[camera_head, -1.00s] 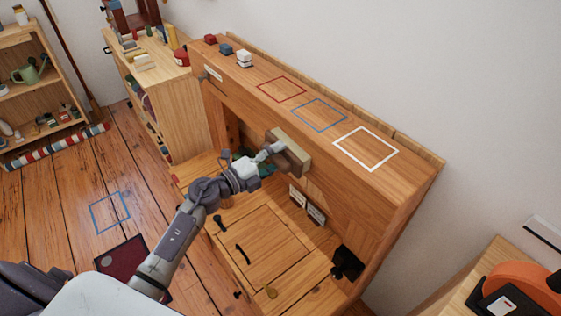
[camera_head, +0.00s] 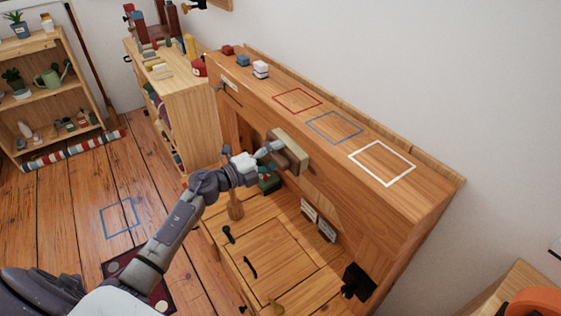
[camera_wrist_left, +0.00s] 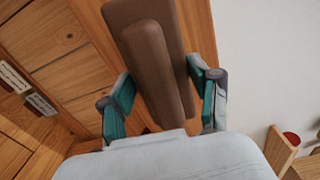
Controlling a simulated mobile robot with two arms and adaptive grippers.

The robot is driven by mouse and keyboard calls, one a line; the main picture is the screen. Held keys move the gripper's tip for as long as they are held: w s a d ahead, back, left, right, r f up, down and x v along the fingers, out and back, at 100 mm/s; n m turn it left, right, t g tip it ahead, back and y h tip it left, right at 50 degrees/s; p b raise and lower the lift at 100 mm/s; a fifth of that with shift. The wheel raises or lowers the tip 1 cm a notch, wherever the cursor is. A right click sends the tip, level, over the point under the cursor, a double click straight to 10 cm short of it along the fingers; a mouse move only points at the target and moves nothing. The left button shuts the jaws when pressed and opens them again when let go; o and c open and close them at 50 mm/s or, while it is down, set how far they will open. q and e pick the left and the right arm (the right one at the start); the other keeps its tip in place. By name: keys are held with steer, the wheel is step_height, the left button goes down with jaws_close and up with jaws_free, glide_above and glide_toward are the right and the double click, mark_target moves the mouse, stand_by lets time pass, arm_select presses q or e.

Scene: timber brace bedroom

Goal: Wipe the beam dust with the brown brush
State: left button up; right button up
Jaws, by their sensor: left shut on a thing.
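The brown brush (camera_head: 287,152) is in my left gripper (camera_head: 269,149), against or close to the front face of the long wooden beam (camera_head: 335,185). In the left wrist view the brush is a long brown block with a rounded brown grip (camera_wrist_left: 152,70), between the two teal-padded fingers (camera_wrist_left: 160,101). The fingers are shut on it. The brush's working face is turned away from the wrist camera, and I cannot tell whether it touches the wood. I cannot make out dust on the beam. My right gripper is not in view.
Red (camera_head: 297,100), blue (camera_head: 334,127) and white (camera_head: 382,163) square outlines mark the top. Below are a desk surface (camera_head: 262,255), cards (camera_head: 318,220) and a black object (camera_head: 358,283). A shelf (camera_head: 178,95) stands behind.

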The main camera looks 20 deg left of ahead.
arm_select(q)
steer(key=shift+w+a, duration=0.2)
steer(key=shift+a, duration=0.1)
steer(key=shift+s, duration=0.1)
steer(key=shift+p+v, duration=0.35)
steer(key=shift+v, duration=2.6)
steer(key=v, duration=0.3)
